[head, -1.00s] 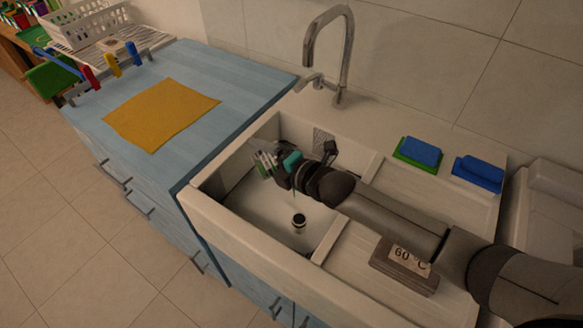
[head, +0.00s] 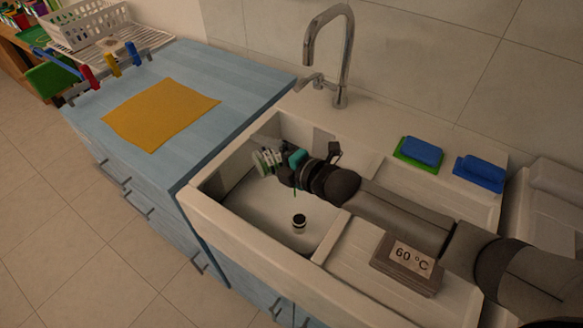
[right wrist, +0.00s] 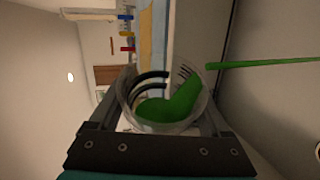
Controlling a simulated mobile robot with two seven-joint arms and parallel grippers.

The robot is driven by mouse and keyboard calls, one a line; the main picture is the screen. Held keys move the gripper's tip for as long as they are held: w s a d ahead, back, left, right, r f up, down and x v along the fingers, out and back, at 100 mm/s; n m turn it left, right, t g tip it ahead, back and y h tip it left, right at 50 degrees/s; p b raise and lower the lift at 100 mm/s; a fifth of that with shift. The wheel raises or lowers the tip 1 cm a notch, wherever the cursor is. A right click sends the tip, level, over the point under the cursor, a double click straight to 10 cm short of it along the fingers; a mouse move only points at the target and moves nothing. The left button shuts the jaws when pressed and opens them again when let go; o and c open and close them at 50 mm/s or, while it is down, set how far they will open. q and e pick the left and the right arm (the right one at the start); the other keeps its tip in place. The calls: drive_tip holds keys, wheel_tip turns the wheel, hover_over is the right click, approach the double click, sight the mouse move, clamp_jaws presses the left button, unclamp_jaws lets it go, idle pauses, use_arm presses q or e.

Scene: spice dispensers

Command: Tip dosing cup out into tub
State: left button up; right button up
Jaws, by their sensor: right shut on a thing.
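My right gripper (head: 283,165) is above the sink tub (head: 250,205), shut on a clear dosing cup (head: 262,160). In the right wrist view the round clear cup (right wrist: 125,95) is between the fingers, with green liquid (right wrist: 175,105) inside. The cup is tilted. A thin green stream (right wrist: 265,64) runs from near its rim in that view, and a short thin green line shows below the gripper in the head view. Where the stream lands is hard to see. My left gripper is not in view.
A dark and pale drain plug (head: 299,222) stands on the tub floor. The tap (head: 345,60) rises behind. Sponges (head: 421,151) and a "60 °C" block (head: 406,262) are at the right. The blue counter with a yellow cloth (head: 160,113) is at the left.

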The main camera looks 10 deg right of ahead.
drive_tip(key=shift+d+r+m+b, duration=0.1)
drive_tip(key=shift+r+m+b, duration=0.1)
drive_tip(key=shift+m+b, duration=0.15)
idle(0.6)
